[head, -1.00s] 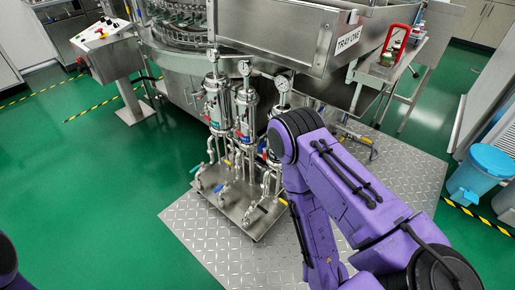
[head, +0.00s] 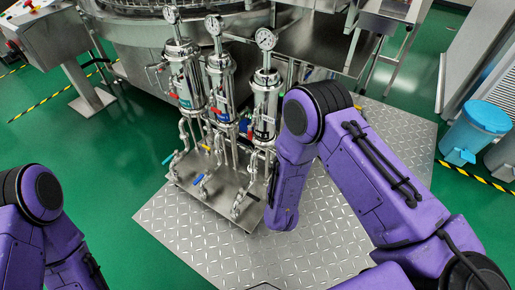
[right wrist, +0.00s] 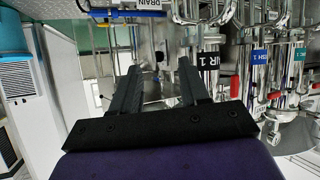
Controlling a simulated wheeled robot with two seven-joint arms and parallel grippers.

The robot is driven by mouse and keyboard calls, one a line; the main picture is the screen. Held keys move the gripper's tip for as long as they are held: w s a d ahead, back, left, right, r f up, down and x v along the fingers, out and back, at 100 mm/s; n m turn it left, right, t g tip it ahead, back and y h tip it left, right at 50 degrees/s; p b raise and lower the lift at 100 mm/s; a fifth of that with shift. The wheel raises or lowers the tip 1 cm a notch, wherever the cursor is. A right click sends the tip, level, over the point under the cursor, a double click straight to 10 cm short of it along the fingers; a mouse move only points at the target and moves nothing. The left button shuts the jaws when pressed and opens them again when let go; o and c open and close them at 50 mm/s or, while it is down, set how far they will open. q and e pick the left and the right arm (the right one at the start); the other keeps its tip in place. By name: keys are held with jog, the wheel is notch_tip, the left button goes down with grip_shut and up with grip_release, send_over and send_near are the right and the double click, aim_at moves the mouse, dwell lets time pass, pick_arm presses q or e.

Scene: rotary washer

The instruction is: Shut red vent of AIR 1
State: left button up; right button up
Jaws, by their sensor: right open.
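The AIR 1 housing, a steel cylinder with a black label (right wrist: 208,61), stands just right of my right gripper (right wrist: 158,72) in the right wrist view. That gripper is open, with nothing seen between its fingers. A red handle (right wrist: 236,87) shows just right of the AIR 1 label; I cannot tell its exact position. In the head view, the black-labelled housing (head: 265,104) is the rightmost of three on a steel stand (head: 212,190). My right arm passes beside it and my right gripper is hidden there. My left arm shows at the lower left, its gripper out of view.
The blue-labelled housing (head: 222,85) and the teal-labelled housing (head: 186,80) stand close beside AIR 1. Pipes and blue- and yellow-handled valves crowd the stand's base. A blue bin (head: 474,130) is at the right. Green floor (head: 110,150) is clear at the left.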

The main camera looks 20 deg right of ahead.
jog(key=w+a+f+m+t+h+b, duration=0.1)
jog(key=w+a+m+t+h+b, duration=0.2)
jog(key=w+a+b, duration=0.55)
jog(key=m+g+h+b, duration=0.3)
jog(key=h+b, duration=0.2)
jog(key=b, duration=0.2)
send_near(249, 136)
jog(key=x, duration=0.3)
jog(key=b+x, duration=0.1)
jog(key=x, duration=0.3)
jog(key=b+x, duration=0.1)
jog(key=x, duration=0.3)
jog(key=shift+d+f, duration=0.1)
jog(key=shift+f, duration=0.15)
jog(key=shift+w+d+r+b, duration=0.15)
jog(key=shift+w+d+b, duration=0.15)
jog(key=shift+w+d, duration=0.15)
pick_arm(q)
notch_tip(249, 136, down, 22)
jog(key=shift+s+f, duration=0.25)
jog(key=shift+s, duration=0.05)
pick_arm(e)
grip_shut()
